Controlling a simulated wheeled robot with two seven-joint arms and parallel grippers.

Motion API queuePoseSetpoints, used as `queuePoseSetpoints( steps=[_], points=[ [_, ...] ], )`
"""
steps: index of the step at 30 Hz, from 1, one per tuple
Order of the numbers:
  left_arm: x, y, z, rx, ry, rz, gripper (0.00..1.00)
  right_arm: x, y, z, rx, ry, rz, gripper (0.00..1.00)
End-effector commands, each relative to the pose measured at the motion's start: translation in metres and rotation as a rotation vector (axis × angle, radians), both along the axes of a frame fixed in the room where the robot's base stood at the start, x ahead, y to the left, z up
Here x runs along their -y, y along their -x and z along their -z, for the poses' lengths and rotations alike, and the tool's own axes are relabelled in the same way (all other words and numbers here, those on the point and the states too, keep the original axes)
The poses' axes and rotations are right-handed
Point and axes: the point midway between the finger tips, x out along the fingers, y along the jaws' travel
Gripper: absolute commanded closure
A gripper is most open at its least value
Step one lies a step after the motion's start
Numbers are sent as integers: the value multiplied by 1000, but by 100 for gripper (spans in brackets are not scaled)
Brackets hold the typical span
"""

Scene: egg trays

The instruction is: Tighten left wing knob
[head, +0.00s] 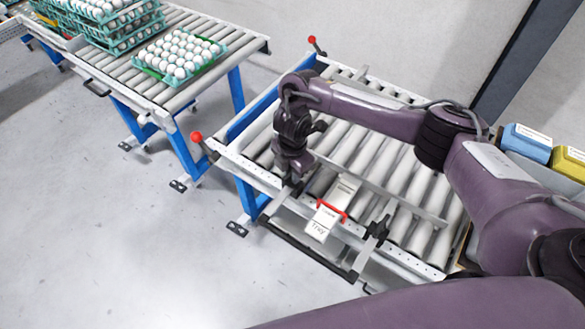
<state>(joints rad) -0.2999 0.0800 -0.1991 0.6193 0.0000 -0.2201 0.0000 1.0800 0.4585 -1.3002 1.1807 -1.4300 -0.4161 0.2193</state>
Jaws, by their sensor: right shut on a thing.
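My right gripper (291,180) points down at the near rail of the roller conveyor (225,156), at the left end of the metal guide frame. It is shut on the left wing knob, which is mostly hidden by the fingers and wrist. I cannot tell how far the knob is turned. A black right wing knob (378,230) stands uncovered on the same frame, further right. My left gripper is not in view.
A white tray-labelled piece (318,225) with a red handle (332,210) sits between the knobs. Red-tipped levers (197,137) stand at the conveyor's left corners. Another conveyor with egg trays (181,55) is at upper left. Blue (527,143) and yellow (569,163) boxes are at right.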

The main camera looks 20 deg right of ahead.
Motion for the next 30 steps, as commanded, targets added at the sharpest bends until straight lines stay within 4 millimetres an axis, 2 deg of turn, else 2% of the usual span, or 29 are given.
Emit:
queuePoseSetpoints(
  steps=[1, 30],
  points=[
    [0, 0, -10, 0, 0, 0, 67, -1, 0, -5, -2, -1, 41, 100],
    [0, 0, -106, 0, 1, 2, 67, -1, 1, -5, -3, 1, 960, 100]
  ],
)
